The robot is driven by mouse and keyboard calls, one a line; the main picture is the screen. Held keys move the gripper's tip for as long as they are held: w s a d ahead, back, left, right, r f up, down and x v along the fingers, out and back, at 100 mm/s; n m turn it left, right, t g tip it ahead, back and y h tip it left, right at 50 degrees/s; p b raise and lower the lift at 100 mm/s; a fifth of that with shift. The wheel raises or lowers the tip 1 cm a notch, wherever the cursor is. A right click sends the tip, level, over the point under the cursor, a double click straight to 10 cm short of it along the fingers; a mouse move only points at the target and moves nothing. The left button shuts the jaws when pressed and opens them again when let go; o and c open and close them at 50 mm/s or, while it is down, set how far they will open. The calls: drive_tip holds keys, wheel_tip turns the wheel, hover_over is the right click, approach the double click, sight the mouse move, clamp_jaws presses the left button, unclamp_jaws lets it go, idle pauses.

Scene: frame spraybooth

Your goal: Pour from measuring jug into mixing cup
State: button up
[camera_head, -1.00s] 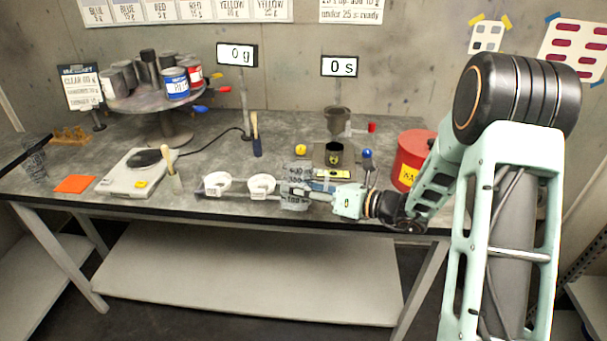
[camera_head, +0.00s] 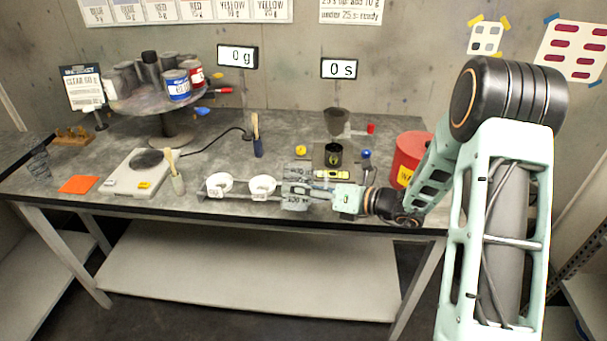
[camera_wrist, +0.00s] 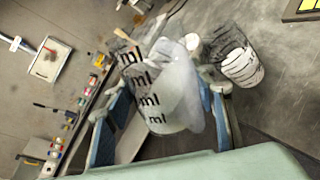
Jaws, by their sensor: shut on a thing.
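The measuring jug is a translucent grey vessel with black "ml" markings. My gripper (camera_wrist: 165,112) is shut on it, with a finger on each side, and the jug (camera_wrist: 160,85) fills the middle of the wrist view. In the head view the jug (camera_head: 297,190) is at the table's front edge, right of two white cups, and looks tilted. A clear cup with black markings (camera_wrist: 238,65) stands beside it in the wrist view. A clear marked cup (camera_head: 39,163) also stands at the table's far left; I cannot tell if they are the same. The jug's contents are unclear.
Two white cups (camera_head: 220,184) stand left of the jug. A funnel stand (camera_head: 338,125) and red can (camera_head: 410,155) are behind and right. The displays read 0 g and 0 s.

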idle(0.3)
drive_tip(key=shift+w+d+r+m+g+p, duration=0.15)
drive_tip(key=shift+w+m+g+p, duration=0.25)
drive_tip(key=shift+p, duration=1)
drive_tip(key=shift+m+p, duration=0.3)
drive_tip(key=shift+p, duration=0.7)
drive_tip(key=shift+r+m+g+p, duration=0.15)
drive_tip(key=shift+m+g+p, duration=0.15)
drive_tip(key=shift+m+p, duration=0.35)
drive_tip(key=shift+p, duration=0.3)
drive_tip(key=shift+r+m+g+p, duration=0.1)
drive_tip(key=shift+m+g+p, duration=0.25)
drive_tip(key=shift+p, duration=0.65)
drive_tip(key=shift+r+m+g, duration=0.15)
drive_tip(key=shift+m+g, duration=0.3)
drive_tip(key=shift+m, duration=0.15)
idle(1.0)
